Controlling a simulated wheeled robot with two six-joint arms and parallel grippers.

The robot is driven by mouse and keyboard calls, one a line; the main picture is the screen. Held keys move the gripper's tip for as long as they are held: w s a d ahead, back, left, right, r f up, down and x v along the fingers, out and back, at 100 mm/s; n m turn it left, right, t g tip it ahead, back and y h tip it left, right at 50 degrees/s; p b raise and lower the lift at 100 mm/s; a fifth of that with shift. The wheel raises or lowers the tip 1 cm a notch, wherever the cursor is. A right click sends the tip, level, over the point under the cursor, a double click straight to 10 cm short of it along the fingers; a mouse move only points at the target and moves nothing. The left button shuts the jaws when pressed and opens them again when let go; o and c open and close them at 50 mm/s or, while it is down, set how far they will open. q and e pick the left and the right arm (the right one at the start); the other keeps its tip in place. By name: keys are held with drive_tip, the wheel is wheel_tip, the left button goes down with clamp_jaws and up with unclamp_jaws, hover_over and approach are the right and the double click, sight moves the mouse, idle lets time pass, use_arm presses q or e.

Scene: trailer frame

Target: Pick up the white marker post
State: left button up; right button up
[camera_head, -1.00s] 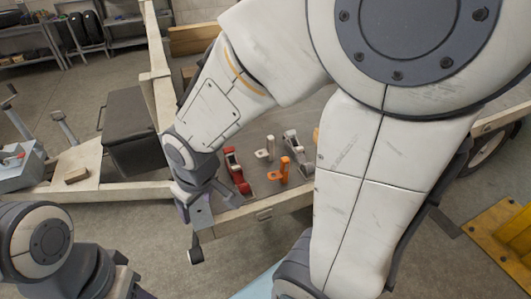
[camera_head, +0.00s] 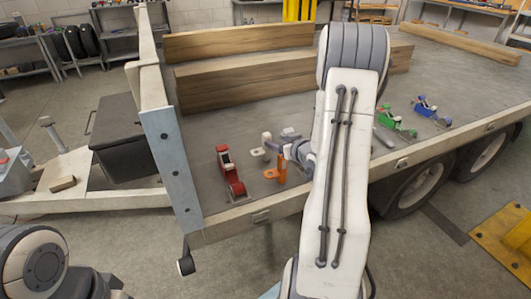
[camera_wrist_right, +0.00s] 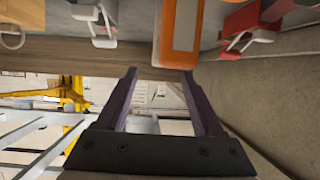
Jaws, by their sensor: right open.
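A red clamp (camera_head: 231,172) stands left of the posts. A grey clamp (camera_head: 290,134) is partly hidden by my right gripper. Green (camera_head: 397,124) and blue (camera_head: 433,112) clamps sit further right. Timber beams (camera_head: 240,82) lie behind, and an upright frame post (camera_head: 172,165) stands at left.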

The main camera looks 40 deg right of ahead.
sight(269, 137)
drive_tip(key=x, duration=0.7)
drive_tip(key=shift+w+f, duration=0.15)
drive_tip(key=shift+w, duration=0.15)
clamp_jaws()
drive_tip(key=shift+d, duration=0.1)
idle(1.0)
